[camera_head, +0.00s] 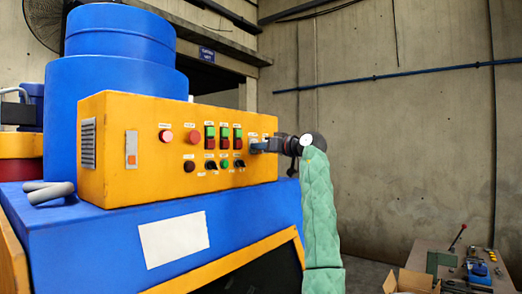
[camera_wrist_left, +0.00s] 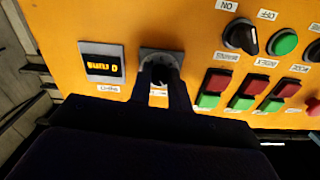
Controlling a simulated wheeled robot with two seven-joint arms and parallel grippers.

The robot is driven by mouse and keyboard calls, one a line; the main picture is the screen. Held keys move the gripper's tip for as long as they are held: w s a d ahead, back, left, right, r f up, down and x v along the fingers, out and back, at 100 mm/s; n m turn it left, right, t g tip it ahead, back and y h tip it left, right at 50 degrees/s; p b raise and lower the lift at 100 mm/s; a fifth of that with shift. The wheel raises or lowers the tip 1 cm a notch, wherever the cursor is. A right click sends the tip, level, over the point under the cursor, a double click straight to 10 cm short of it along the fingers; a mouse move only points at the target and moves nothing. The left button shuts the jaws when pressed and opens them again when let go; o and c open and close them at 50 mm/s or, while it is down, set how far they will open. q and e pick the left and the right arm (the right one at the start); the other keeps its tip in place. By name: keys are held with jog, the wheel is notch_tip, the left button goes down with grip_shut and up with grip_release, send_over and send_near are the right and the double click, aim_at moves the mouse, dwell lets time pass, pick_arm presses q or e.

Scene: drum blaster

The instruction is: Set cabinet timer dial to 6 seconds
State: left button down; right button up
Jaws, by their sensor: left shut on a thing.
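The yellow control cabinet (camera_head: 110,165) has a timer dial (camera_wrist_left: 160,73) near the right end of its front panel. In the left wrist view the dial is a dark knob on a grey square plate, with my left gripper's (camera_wrist_left: 162,82) two dark fingers on either side of it. The left gripper (camera_head: 262,146) is shut on the dial; in the head view it hides most of it. A small display (camera_wrist_left: 103,63) beside the dial shows orange characters, too small and turned to read surely. My right gripper is in neither view.
Red and green push buttons (camera_head: 224,138) and black selector knobs (camera_head: 211,165) sit close to the dial on the panel. The blue machine body (camera_head: 120,238) is under the cabinet. A bench (camera_head: 425,262) with tools stands at the lower right.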

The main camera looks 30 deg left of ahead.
pick_arm(q)
jog(key=m+b, duration=0.3)
jog(key=m, duration=0.5)
jog(key=m+b, duration=0.3)
jog(key=m, duration=0.5)
jog(key=shift+r+m, duration=0.2)
jog(key=shift+m, duration=0.1)
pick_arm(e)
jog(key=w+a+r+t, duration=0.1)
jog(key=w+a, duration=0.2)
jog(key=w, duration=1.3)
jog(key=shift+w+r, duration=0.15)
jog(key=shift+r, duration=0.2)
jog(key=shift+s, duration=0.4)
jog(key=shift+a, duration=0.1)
